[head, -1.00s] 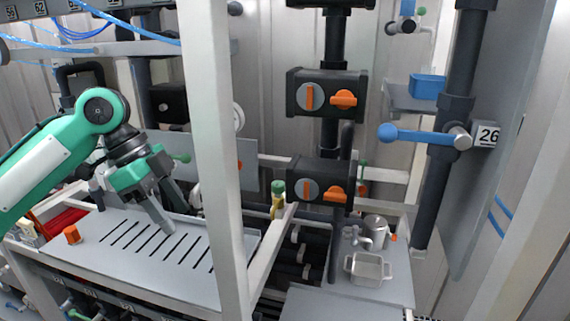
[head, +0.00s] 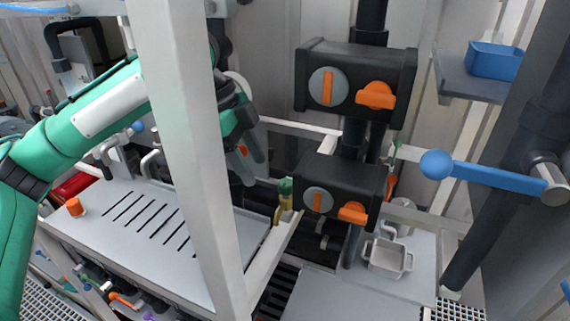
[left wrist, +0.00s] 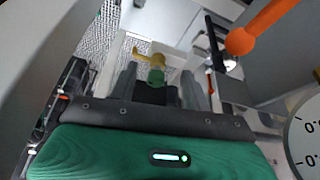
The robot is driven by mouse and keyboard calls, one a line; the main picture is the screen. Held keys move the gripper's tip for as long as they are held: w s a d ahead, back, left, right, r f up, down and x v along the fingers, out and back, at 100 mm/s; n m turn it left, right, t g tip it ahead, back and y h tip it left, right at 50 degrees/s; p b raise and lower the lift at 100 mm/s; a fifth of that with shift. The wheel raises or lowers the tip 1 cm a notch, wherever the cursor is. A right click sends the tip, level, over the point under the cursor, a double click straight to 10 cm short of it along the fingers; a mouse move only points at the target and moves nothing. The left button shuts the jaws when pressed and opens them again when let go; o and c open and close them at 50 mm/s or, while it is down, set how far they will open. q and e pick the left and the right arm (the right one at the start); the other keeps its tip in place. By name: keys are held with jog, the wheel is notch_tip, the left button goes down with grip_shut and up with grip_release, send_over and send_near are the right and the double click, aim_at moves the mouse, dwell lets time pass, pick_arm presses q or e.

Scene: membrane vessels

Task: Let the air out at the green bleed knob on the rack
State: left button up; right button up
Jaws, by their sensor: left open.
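The green bleed knob (head: 285,186) sits on top of a small yellow-brass fitting (head: 285,203) on the rack, right of the white upright post. In the left wrist view the green knob (left wrist: 156,76) and its brass fitting (left wrist: 148,60) show beyond the fingers, between them in the picture. My left gripper (head: 251,158) is open and empty, just right of the post and up and left of the knob, apart from it. The post hides part of my left arm. My right gripper is not in view.
The white post (head: 185,150) stands in front of my left arm. Black valve boxes with orange handles (head: 340,188) stand right of the knob. A blue lever (head: 490,176) sticks out at the right. A slotted grey shelf (head: 110,240) lies at the left. A gauge dial (left wrist: 306,135) is close in the wrist view.

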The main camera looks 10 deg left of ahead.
aim_at(287, 182)
pick_arm(q)
jog(key=d+p, duration=0.2)
jog(key=d, duration=0.3)
jog(key=shift+d+r, duration=0.1)
jog(key=shift+d, duration=0.05)
jog(key=shift+d+f, duration=0.15)
jog(key=shift+f, duration=0.55)
jog(key=shift+d+f, duration=0.1)
jog(key=shift+f, duration=0.75)
jog(key=shift+d, duration=0.1)
jog(key=c, duration=1)
jog(key=n+t, duration=0.2)
jog(key=n, duration=0.3)
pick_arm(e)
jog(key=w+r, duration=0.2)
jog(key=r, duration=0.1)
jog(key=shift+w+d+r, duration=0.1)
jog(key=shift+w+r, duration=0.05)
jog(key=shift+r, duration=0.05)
